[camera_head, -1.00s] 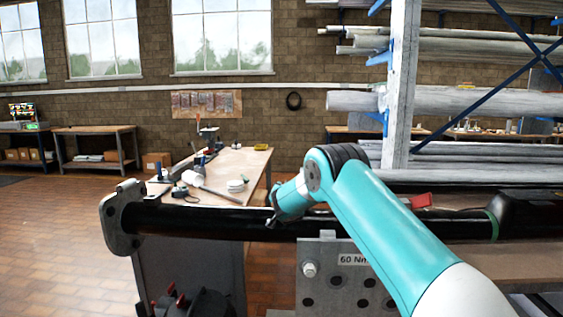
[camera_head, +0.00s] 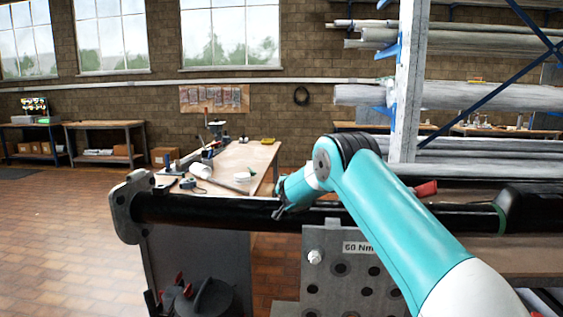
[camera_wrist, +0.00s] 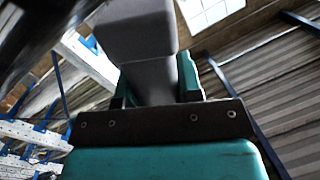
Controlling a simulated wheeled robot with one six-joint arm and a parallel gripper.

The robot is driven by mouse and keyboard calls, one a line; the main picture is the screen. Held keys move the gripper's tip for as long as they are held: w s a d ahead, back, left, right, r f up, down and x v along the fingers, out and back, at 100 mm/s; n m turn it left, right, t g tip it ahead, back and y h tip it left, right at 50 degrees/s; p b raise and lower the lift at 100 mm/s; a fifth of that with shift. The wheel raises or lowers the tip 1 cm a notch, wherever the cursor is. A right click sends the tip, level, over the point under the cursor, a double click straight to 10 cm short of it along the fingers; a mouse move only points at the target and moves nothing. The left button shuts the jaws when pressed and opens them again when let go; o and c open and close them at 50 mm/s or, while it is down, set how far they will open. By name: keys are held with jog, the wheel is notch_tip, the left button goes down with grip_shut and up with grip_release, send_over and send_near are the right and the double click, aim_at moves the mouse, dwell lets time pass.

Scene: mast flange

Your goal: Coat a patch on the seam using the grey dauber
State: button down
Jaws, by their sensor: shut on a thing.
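My gripper (camera_wrist: 155,92) is shut on the grey dauber (camera_wrist: 140,32), whose broad grey head and narrower neck rise between the teal fingers in the wrist view. In the head view my gripper (camera_head: 279,207) is at the black mast tube (camera_head: 400,217), near its middle, and the dauber is hidden or too small to make out. I cannot tell whether the dauber touches the tube. The tube lies level, with a grey flange (camera_head: 124,208) at its left end. A thin green band (camera_head: 501,218) rings it at the right. I cannot make out the seam or any coated patch.
A grey perforated plate (camera_head: 318,285) marked "60 Nm" stands below the tube. A red-handled item (camera_head: 426,189) lies behind the tube at right. A wooden bench (camera_head: 245,160) with tools stands behind. The brick floor (camera_head: 60,240) at left is clear.

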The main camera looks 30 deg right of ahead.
notch_tip(320, 180, up, 4)
jog(key=shift+w+a+f+p, duration=0.15)
jog(key=shift+f+p, duration=0.1)
jog(key=shift+p, duration=0.05)
jog(key=shift+r+p, duration=0.55)
jog(key=shift+r, duration=1.65)
